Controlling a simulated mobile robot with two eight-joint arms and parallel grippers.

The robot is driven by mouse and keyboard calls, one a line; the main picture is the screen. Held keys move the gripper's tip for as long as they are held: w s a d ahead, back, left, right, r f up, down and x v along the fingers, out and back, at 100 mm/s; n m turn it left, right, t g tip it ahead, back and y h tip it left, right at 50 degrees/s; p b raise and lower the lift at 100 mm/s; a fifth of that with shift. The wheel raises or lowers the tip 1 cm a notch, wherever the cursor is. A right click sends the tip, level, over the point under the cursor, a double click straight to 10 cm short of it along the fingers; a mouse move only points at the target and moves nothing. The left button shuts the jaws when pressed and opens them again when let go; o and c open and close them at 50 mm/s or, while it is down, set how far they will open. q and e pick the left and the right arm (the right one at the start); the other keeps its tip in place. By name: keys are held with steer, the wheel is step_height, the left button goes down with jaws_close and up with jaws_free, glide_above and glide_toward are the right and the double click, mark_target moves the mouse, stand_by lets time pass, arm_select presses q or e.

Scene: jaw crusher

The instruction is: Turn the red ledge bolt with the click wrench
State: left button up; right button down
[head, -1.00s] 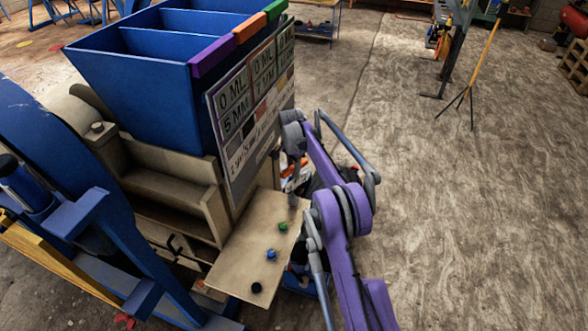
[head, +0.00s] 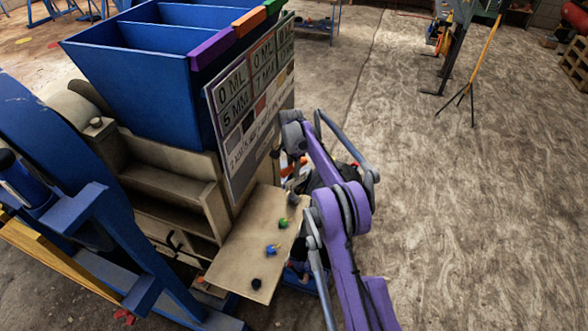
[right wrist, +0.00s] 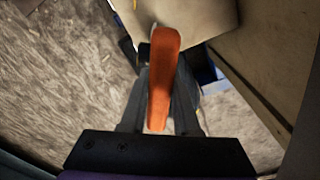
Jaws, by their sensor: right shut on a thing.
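The ledge (head: 235,245) is a tan plate on the machine's side. A green bolt (head: 283,223), a blue bolt (head: 271,250) and a black bolt (head: 256,283) stand along it. I cannot make out a red bolt. My right gripper (right wrist: 160,95) is shut on the orange handle of the click wrench (right wrist: 163,75) in the right wrist view. The handle points up the picture towards a tan plate edge, and its far end is hidden. In the head view my right arm largely hides the gripper, and a small grey piece (head: 293,198) shows at the ledge's far end. My left gripper is out of view.
The machine's blue hopper (head: 135,60) and a lettered panel (head: 240,130) rise beside the ledge, close to my right arm. A yellow tripod stand (head: 480,70) is far off. The floor (head: 450,220) to the right is clear.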

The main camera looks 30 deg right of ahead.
steer(key=shift+f, duration=0.2)
stand_by(0.3)
steer(key=m, duration=0.6)
stand_by(0.3)
